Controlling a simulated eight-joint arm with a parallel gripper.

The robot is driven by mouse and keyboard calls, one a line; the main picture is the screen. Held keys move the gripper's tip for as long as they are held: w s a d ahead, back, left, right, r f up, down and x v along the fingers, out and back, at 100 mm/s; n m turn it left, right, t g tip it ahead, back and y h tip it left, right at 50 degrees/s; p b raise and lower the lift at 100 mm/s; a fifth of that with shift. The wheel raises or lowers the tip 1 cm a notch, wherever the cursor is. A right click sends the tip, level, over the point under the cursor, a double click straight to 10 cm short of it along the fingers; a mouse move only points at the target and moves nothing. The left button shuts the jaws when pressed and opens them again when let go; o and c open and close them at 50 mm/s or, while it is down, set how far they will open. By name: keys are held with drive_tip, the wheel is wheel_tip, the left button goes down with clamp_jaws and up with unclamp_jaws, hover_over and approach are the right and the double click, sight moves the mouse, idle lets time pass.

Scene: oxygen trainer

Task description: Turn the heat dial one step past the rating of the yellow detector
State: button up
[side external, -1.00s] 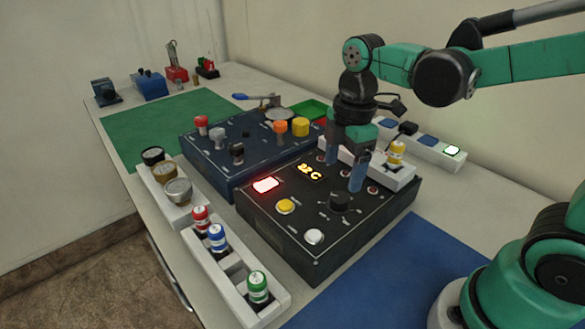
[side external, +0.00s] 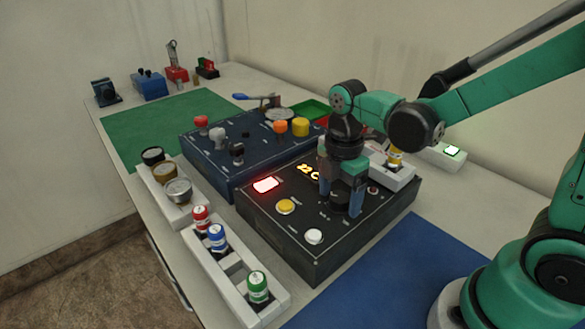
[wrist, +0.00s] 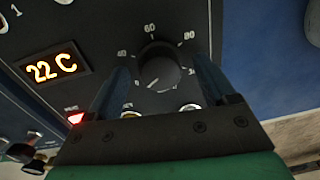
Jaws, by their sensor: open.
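The black heat dial (side external: 338,201) is on the dark control box. In the wrist view the dial (wrist: 160,66) has a white pointer mark towards its lower left, with 40, 60 and 80 printed around it. My gripper (side external: 341,199) is open, fingers pointing down, one on each side of the dial. In the wrist view the gripper (wrist: 163,72) straddles the dial with gaps; contact is not visible. The yellow detector (side external: 395,159) stands upright in the white rack behind my gripper, partly hidden; its rating is not legible.
The display (wrist: 56,67) reads 22 C. A lit red indicator (side external: 266,185), yellow button (side external: 285,206) and white button (side external: 314,236) share the box (side external: 285,233). Red (side external: 200,217), blue (side external: 217,237) and green (side external: 258,286) detectors stand in the front rack. The blue mat (side external: 385,275) is clear.

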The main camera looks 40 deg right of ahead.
clamp_jaws()
drive_tip(key=m, duration=0.5)
drive_tip(key=shift+m, duration=0.3)
drive_tip(key=m, duration=0.6)
drive_tip(key=shift+y, duration=0.3)
drive_tip(key=m, duration=0.6)
drive_tip(key=shift+m+t, duration=0.3)
drive_tip(key=m, duration=0.5)
drive_tip(key=shift+m, duration=0.4)
